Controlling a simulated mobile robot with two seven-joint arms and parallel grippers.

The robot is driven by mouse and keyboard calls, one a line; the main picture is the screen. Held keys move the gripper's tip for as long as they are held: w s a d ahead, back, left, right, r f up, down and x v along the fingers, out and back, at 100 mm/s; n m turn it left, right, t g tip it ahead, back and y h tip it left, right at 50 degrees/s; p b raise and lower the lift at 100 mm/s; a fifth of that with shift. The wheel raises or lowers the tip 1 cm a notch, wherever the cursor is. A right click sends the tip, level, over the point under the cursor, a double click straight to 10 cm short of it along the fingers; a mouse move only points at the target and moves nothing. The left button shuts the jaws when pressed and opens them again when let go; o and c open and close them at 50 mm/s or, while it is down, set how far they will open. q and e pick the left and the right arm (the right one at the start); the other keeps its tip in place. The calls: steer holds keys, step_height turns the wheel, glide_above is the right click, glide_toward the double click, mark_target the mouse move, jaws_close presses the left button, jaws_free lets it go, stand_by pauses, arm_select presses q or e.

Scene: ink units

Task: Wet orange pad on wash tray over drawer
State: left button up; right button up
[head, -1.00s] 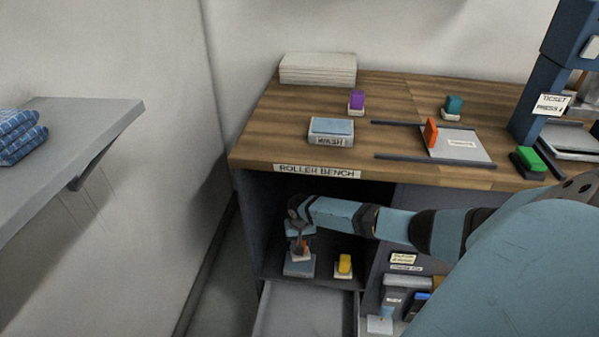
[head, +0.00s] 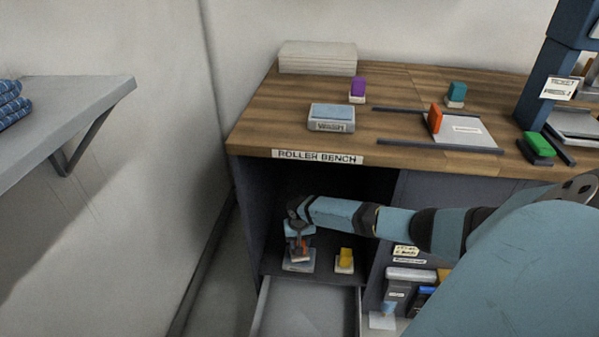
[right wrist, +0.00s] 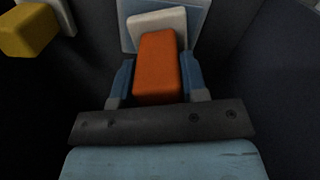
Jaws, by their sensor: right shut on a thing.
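My right gripper (head: 299,243) reaches from the right into the open bay under the bench. It is shut on the orange pad (right wrist: 157,68), whose orange handle points back toward the wrist and whose white base (right wrist: 158,24) faces away. The orange pad also shows small in the head view (head: 302,250), partly hidden by the gripper. The wash tray (head: 288,266), grey with a blue top, lies right below it on the bay floor. Its blue surface shows behind the base in the right wrist view (right wrist: 196,12). I cannot tell whether base and tray touch. My left gripper is not in view.
A pulled-out drawer (head: 305,312) is below the bay. A yellow pad (head: 345,258) stands right of the tray. On the bench are another tray labelled WASH (head: 331,112), a purple pad (head: 357,87), a teal pad and an orange block (head: 435,118) by a plate.

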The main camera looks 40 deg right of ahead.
steer(key=shift+f, duration=0.5)
stand_by(0.9)
steer(key=shift+f, duration=0.1)
stand_by(1.8)
